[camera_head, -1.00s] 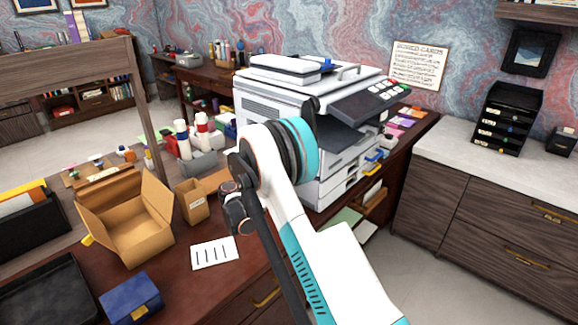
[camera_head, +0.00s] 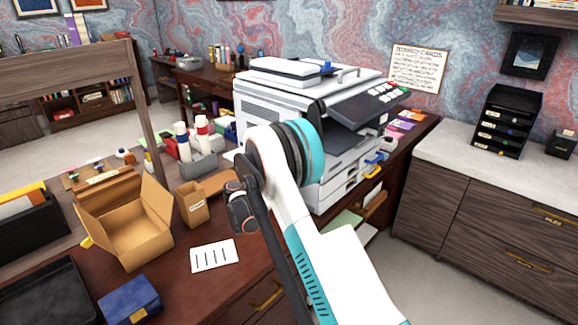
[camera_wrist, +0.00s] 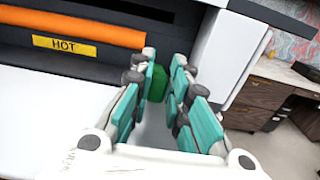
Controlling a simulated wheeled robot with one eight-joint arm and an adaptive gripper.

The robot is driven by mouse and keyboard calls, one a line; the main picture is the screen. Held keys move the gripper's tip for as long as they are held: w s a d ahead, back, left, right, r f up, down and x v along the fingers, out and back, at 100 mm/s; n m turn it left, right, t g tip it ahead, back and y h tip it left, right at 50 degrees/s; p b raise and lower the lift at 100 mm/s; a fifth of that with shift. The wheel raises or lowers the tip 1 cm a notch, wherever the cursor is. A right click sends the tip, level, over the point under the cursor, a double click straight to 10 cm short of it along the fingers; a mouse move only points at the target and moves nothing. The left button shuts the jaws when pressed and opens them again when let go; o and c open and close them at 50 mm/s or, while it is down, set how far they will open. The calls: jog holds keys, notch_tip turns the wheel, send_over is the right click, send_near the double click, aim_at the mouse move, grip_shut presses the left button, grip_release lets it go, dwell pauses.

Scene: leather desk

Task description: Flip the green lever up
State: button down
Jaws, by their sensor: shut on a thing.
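The green lever (camera_wrist: 158,83) shows in the wrist view as a small green block inside the printer's opening. My gripper (camera_wrist: 166,75) has its teal-padded fingers on both sides of it and is shut on it. The fingers hide part of the lever, so I cannot tell its exact tilt. In the head view the white printer (camera_head: 275,97) stands on the dark desk, and my arm hides the gripper and the lever.
In the wrist view an orange roller (camera_wrist: 75,27) with a yellow "HOT" label (camera_wrist: 64,45) lies left of my fingers. A white printer wall (camera_wrist: 228,50) stands close on the right. In the head view an open cardboard box (camera_head: 130,225) sits on the desk.

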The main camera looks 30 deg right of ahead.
jog(key=shift+w+d+r+g+y+p, duration=0.1)
jog(key=shift+d+r+g+y+p, duration=0.1)
jog(key=shift+r+y+p, duration=0.5)
jog(key=shift+d+r+g+y+p, duration=0.2)
jog(key=shift+r+y+p, duration=0.25)
jog(key=shift+y+p, duration=0.25)
jog(key=y+p, duration=0.1)
jog(key=d+r+g+y+p, duration=0.1)
jog(key=shift+w+r+y+p, duration=0.25)
jog(key=shift+y+p, duration=0.05)
jog(key=shift+w+d+r+g+y+p, duration=0.15)
jog(key=shift+d+r+g+y+p, duration=0.2)
jog(key=shift+y+p, duration=0.35)
jog(key=shift+f, duration=0.1)
jog(key=c, duration=1.5)
grip_release()
jog(key=shift+d, duration=0.1)
